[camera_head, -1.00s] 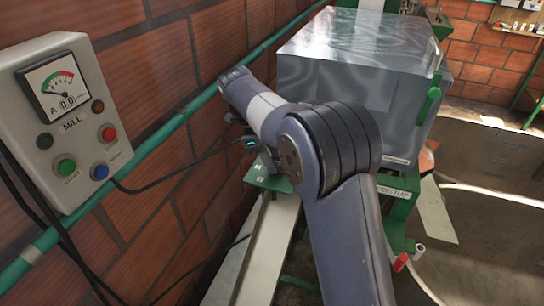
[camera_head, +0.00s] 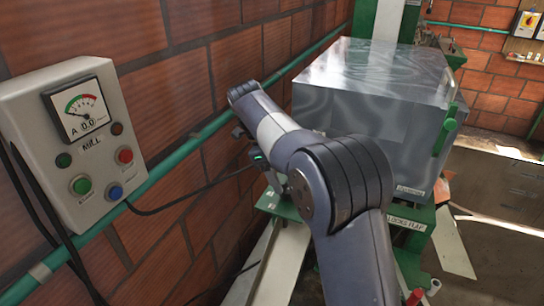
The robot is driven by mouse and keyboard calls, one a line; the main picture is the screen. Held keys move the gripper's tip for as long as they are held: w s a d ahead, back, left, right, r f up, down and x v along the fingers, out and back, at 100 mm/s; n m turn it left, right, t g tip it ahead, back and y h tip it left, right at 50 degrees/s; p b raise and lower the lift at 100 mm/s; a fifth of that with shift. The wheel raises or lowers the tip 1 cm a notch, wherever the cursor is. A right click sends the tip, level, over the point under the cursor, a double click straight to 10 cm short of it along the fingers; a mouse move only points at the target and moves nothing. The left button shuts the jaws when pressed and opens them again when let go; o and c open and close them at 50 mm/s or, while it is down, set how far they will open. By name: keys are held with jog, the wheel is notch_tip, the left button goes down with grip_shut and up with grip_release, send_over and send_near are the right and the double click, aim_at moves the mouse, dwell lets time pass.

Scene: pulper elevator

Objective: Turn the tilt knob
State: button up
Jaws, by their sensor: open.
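I cannot make out a tilt knob in this view. My arm reaches forward from the bottom, bends at its black-ringed elbow and ends near the brick wall. What seems to be my gripper (camera_head: 260,160) is a small dark part with a green light, partly hidden behind my arm. It is open, but its fingertips cannot be made out, nor can I tell whether it touches anything. Below it is a green bracket (camera_head: 279,204) on a pale sloping beam (camera_head: 280,262).
A grey MILL control box (camera_head: 75,140) with a gauge and several buttons hangs on the left wall. A green pipe (camera_head: 188,150) runs along the brick. A large shiny metal housing (camera_head: 385,75) with a green handle (camera_head: 445,130) stands at right. Open floor lies beyond it.

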jog(key=p+v, duration=0.1)
jog(key=v, duration=0.6)
jog(key=shift+r+p, duration=0.15)
jog(key=shift+p, duration=0.25)
jog(key=shift+b+x, duration=0.75)
jog(key=shift+x, duration=4.6)
jog(key=shift+a, duration=0.1)
